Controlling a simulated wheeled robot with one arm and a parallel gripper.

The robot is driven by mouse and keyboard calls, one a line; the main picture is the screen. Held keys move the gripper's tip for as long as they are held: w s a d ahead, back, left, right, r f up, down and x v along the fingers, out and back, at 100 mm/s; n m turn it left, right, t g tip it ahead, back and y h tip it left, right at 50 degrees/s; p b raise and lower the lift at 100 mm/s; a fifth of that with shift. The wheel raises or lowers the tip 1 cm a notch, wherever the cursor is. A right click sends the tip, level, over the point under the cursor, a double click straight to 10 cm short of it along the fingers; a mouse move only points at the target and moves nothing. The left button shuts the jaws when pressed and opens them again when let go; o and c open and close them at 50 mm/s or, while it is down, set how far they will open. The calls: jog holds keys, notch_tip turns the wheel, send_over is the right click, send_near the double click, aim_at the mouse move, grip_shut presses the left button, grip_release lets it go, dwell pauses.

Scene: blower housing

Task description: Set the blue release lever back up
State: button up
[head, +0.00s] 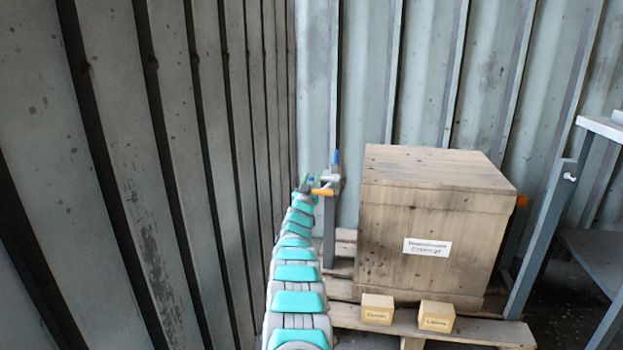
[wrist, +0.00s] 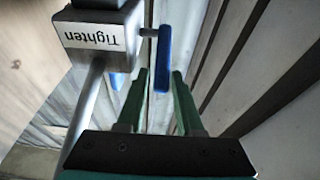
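The blue release lever (head: 336,157) stands roughly upright on a grey clamp head (head: 331,177) at the top of a post beside the wooden crate. In the wrist view the blue lever (wrist: 165,50) joins a short stem on a metal block (wrist: 95,38) labelled "Tighten", which appears upside down. My gripper (wrist: 159,76) is open, with green fingers either side of the lever's free end in the picture. I see gaps on both sides; depth is unclear. In the head view my gripper (head: 311,182) is small, left of and below the lever, and partly hidden.
The grey post (head: 329,235) stands close to the wooden crate (head: 430,220) on a pallet (head: 470,332). An orange bar (head: 322,191) shows by the clamp. A corrugated wall (head: 180,170) runs close along the left.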

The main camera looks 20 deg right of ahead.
jog(key=v, duration=0.6)
jog(key=shift+s+a, duration=0.2)
jog(key=shift+s, duration=0.05)
jog(key=shift+f, duration=0.1)
dwell(0.5)
